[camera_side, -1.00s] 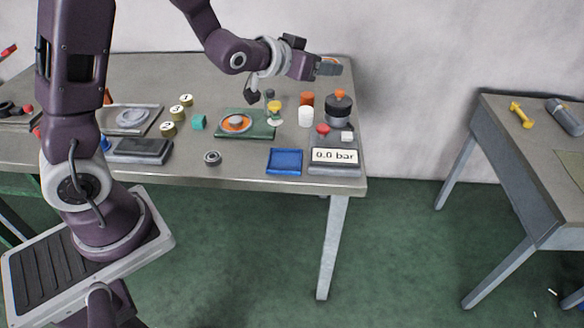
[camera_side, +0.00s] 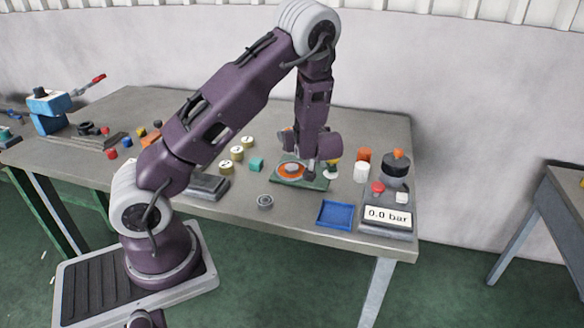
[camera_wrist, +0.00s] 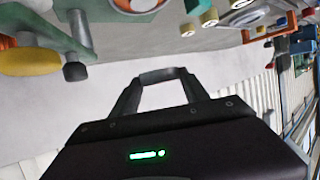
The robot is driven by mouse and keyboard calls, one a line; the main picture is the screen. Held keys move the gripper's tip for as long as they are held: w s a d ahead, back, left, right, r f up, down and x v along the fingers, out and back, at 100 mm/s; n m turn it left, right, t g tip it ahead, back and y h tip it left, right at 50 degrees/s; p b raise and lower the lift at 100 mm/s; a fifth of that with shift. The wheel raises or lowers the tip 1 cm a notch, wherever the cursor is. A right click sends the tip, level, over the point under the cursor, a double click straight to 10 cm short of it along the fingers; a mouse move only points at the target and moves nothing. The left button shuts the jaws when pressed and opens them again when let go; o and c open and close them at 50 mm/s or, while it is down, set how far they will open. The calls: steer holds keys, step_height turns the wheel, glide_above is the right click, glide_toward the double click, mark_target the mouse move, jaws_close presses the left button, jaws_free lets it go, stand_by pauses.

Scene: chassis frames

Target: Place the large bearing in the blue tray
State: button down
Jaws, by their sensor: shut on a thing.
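The blue tray (camera_side: 336,214) lies near the table's front edge in the side view, and it looks empty. A dark steel bearing ring (camera_side: 265,201) lies flat on the bare table to its left; I take it for the large bearing. In the side view my gripper is low by the green plate (camera_side: 305,183), with its fingertips hidden by my arm. The bearing ring is apart from my gripper.
An orange-and-grey round part (camera_side: 291,169) sits on the green plate. The table between bearing and tray is clear.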

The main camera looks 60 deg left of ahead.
mark_target(293, 171)
steer(key=shift+f, duration=0.1)
step_height(293, 171, down, 9)
steer(key=shift+f, duration=0.2)
steer(key=shift+f, duration=0.2)
steer(key=c, duration=0.6)
jaws_free()
steer(key=shift+o, duration=0.2)
steer(key=shift+o, duration=0.5)
steer(key=v, duration=1.2)
steer(key=shift+s+r, duration=0.2)
steer(key=shift+r, duration=0.1)
